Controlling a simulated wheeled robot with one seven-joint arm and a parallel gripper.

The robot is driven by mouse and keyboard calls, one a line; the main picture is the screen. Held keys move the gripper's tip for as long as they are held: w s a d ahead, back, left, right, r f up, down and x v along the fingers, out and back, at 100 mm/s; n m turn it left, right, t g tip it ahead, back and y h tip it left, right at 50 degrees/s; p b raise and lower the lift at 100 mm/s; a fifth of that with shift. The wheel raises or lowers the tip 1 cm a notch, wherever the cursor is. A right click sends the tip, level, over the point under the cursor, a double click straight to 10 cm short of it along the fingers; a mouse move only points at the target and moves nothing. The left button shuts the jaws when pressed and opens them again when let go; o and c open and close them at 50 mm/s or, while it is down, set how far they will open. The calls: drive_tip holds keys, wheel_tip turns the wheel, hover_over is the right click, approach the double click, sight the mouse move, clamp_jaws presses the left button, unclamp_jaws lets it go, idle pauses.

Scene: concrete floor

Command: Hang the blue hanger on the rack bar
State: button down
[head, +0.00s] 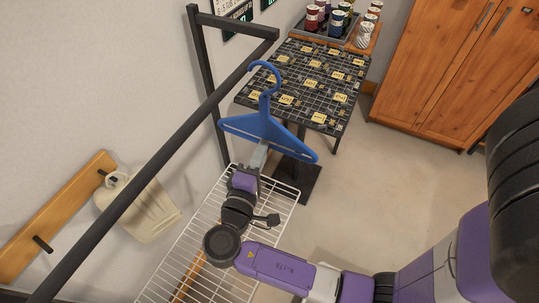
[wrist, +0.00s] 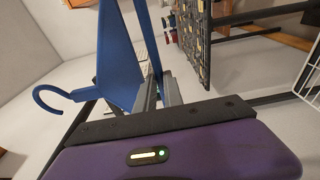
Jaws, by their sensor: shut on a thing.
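The blue hanger (head: 268,127) is upright in the head view, its hook (head: 270,66) at the top and open to the left. The hook's tip appears close beside the black rack bar (head: 160,165); I cannot tell the gap in depth. My gripper (head: 259,156) is shut on the hanger's lower bar near its middle. In the wrist view, the blue hanger (wrist: 120,58) rises from my gripper (wrist: 160,95), with its hook pointing left. Part of the lower bar is hidden by my fingers.
A white wire shelf (head: 215,215) lies below the bar. A wall rack (head: 60,215) holds a cream bag (head: 140,205). Wooden cabinets (head: 445,65) stand at right; floor between is clear.

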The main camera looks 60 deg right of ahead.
drive_tip(key=w+f+b, duration=0.2)
drive_tip(key=w+b, duration=0.2)
drive_tip(key=w, duration=0.2)
drive_tip(key=shift+f, duration=0.2)
idle(0.5)
drive_tip(key=shift+a, duration=0.1)
drive_tip(key=c, duration=1.4)
unclamp_jaws()
drive_tip(key=shift+s+a+b, duration=0.25)
drive_tip(key=shift+a+b, duration=0.05)
drive_tip(key=shift+a, duration=1)
drive_tip(key=shift+s+a+b, duration=0.2)
drive_tip(key=shift+a+b, duration=0.1)
drive_tip(key=shift+a, duration=0.95)
drive_tip(key=shift+s+a+b, duration=0.25)
drive_tip(key=shift+a+b, duration=0.05)
drive_tip(key=shift+a, duration=1)
